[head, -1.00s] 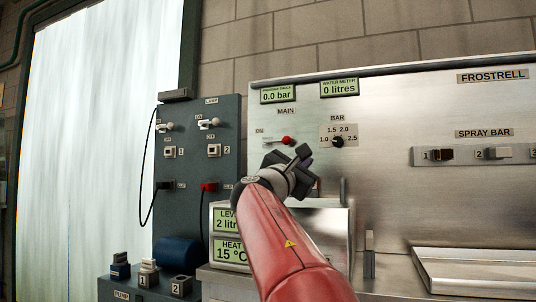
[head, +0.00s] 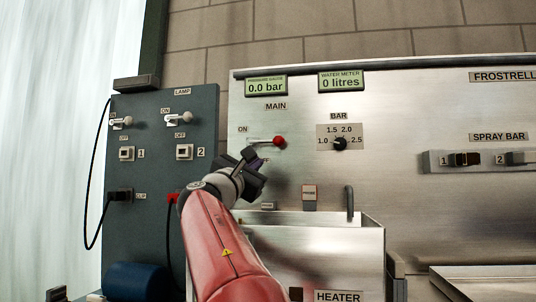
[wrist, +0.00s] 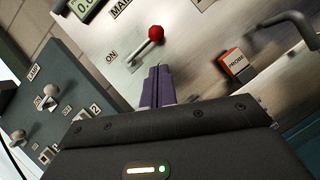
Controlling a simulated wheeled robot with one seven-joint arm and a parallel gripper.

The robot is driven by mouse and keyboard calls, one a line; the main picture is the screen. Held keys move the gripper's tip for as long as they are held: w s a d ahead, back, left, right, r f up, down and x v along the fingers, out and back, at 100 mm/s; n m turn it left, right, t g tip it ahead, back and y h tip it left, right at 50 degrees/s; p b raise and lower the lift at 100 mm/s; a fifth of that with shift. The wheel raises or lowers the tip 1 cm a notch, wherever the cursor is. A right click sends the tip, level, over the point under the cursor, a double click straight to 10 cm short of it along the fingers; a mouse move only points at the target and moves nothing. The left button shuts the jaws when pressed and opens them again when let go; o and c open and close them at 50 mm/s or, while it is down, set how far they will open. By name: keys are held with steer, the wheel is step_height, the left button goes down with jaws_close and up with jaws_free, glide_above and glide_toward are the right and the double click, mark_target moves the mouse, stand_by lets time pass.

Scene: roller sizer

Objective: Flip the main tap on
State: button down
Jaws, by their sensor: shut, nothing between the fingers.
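The main tap (head: 278,141) is a lever with a red knob on the steel panel, under the MAIN label. Its knob points to the right, away from the ON mark (head: 243,129) at its left. In the wrist view the red knob (wrist: 156,32) and its metal stem stand just beyond my fingers. My gripper (head: 250,163) is just below and left of the knob in the head view. Its purple-grey fingers (wrist: 156,86) are together with nothing between them. A small gap seems to separate them from the lever, but contact cannot be ruled out.
A pressure gauge (head: 266,86) reads 0.0 bar and a water meter (head: 341,82) reads 0 litres. The BAR dial (head: 340,143) is right of the tap. A dark lamp panel (head: 160,230) stands left. A steel heater box (head: 335,250) sits below, with a bent metal handle (head: 350,203).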

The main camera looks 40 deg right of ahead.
mark_target(266, 141)
steer(key=p+x, duration=0.4)
steer(key=x, duration=0.6)
steer(key=shift+p, duration=0.35)
